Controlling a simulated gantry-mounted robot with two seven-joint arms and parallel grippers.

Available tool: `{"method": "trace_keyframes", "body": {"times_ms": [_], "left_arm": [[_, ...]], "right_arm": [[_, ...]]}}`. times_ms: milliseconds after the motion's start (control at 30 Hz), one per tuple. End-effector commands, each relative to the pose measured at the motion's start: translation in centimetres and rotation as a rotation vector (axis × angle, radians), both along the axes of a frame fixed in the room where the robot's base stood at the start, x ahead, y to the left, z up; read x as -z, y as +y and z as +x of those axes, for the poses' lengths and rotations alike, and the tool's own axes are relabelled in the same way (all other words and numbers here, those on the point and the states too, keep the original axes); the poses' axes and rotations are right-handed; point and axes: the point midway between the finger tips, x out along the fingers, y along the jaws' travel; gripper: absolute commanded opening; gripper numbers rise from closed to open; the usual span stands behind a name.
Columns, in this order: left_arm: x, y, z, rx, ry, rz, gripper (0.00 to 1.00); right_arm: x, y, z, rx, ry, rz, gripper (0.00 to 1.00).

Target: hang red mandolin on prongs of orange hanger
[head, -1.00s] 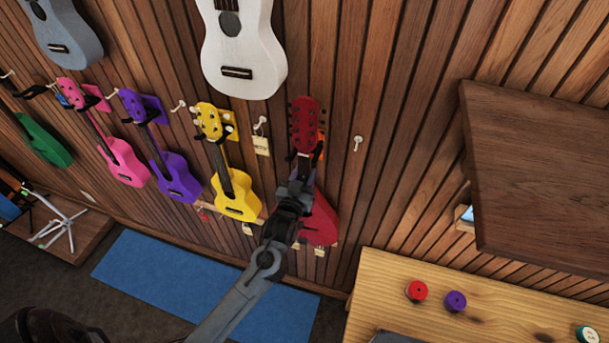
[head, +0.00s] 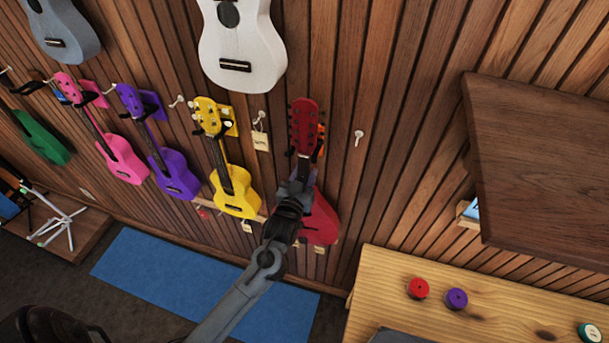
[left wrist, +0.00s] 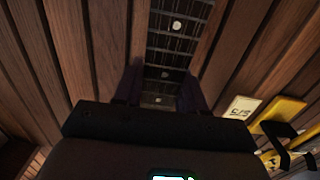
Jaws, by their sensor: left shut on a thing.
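The red mandolin (head: 321,222) is upright against the slatted wall, its red headstock (head: 304,122) at the top. My left gripper (head: 299,176) is shut on its neck, below the headstock. In the left wrist view the dark fretted neck (left wrist: 175,45) runs between the fingers of the left gripper (left wrist: 162,90). A small part of the orange hanger (head: 320,143) shows at the right edge behind the headstock. A dark prong shows beside the neck top. I cannot tell whether the neck rests in the prongs. My arm hides part of the body. My right gripper is not in view.
A yellow ukulele (head: 236,190) hangs close on the left, with purple (head: 178,175) and pink ones (head: 125,160) beyond. A white ukulele (head: 240,45) hangs above. A bare hook (head: 358,136) is to the right. A wooden bench (head: 390,275) and dark shelf (head: 560,150) stand at the right.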

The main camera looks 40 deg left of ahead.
Motion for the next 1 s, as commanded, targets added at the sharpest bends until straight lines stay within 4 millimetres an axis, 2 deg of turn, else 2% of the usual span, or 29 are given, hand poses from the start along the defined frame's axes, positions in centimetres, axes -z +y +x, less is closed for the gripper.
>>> {"method": "trace_keyframes", "body": {"times_ms": [133, 167, 333, 567, 1000], "left_arm": [[-0.4, 0.01, 0.07, 0.0, -0.008, 0.002, 0.0], [-0.41, 0.01, 0.07, 0.0, -0.008, 0.002, 0.45], [-0.26, 0.01, 0.05, 0.0, -0.005, 0.001, 0.7], [0.29, -0.01, -0.05, 0.0, 0.006, -0.001, 0.7], [0.02, -0.04, -0.1, 0.0, 0.002, -0.001, 0.7]], "right_arm": [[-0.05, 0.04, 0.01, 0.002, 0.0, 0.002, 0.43], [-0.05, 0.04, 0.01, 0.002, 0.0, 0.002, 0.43], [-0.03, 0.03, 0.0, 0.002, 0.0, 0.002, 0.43], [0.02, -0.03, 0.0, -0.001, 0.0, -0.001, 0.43], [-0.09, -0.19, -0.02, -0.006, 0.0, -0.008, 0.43]]}}
